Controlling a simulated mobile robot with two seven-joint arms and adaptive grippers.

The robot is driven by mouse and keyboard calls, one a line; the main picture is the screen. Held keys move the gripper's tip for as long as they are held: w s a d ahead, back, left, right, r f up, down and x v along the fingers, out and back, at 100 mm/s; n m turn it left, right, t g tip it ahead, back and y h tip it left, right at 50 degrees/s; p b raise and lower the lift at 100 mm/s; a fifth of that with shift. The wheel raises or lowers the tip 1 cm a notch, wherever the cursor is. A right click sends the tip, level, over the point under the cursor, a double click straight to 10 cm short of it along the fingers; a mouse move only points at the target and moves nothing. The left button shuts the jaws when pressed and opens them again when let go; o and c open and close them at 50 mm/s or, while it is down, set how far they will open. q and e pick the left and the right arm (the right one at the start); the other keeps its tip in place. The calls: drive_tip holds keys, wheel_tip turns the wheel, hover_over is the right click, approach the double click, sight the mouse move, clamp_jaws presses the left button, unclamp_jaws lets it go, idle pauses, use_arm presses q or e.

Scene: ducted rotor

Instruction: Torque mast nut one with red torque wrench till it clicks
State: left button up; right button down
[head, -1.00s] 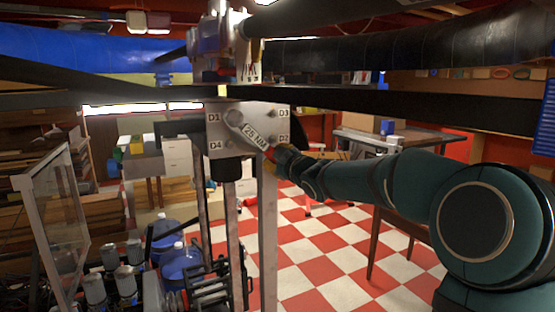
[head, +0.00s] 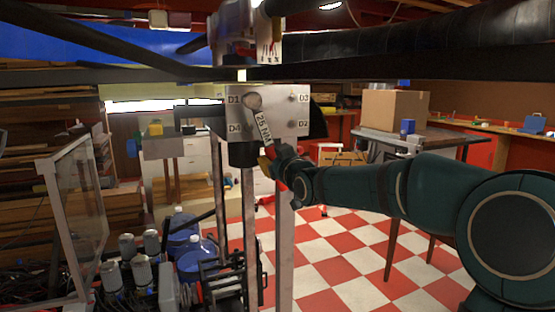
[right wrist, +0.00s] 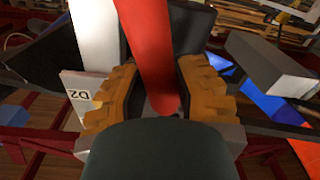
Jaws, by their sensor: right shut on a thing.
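The mast plate (head: 277,110) is a grey metal plate with corners marked D1, D2, D3 and D4. The torque wrench (head: 263,128) has a grey shank labelled 25 NM, and its head covers the nut at D1. The shank slants steeply down and slightly right. My right gripper (head: 272,165) is below the plate, its yellow fingers shut around the wrench's red handle; the right wrist view shows the red handle (right wrist: 150,50) between the fingers (right wrist: 155,95). My left gripper is out of view.
Dark beams (head: 400,90) cross just above the plate, and mast posts (head: 249,220) stand below it. A framed clear panel (head: 72,215) stands at left. A table with a cardboard box (head: 395,110) is at back right. Checkered floor (head: 350,270) lies open at right.

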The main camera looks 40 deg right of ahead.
drive_tip(key=shift+s+d+r, duration=0.1)
drive_tip(key=shift+d+r, duration=0.15)
drive_tip(key=shift+d, duration=0.1)
